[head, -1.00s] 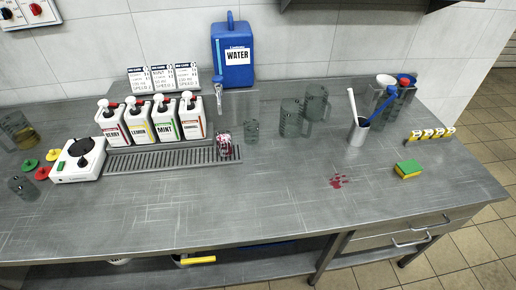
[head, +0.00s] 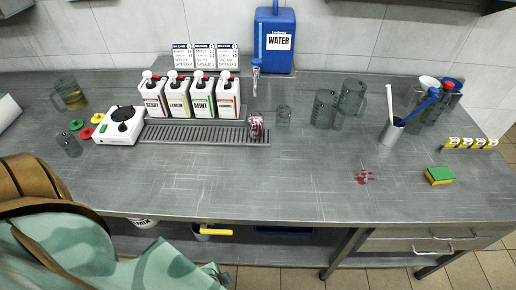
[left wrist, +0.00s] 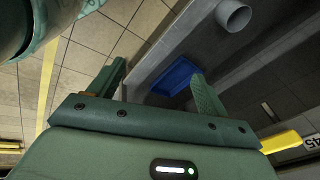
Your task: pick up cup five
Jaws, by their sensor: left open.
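No cup in view shows a number I can read, so I cannot tell which is cup five. A cup with a red-and-white pattern or contents (head: 256,126) stands at the grate's right end. My left gripper (left wrist: 155,85) is open and empty in the left wrist view, with floor tiles and the under-table area beyond it. My right gripper is not in view.
A sponge (head: 439,176) and red stain lie at right. A blue tray (left wrist: 175,77) is below the table. The front middle is clear.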

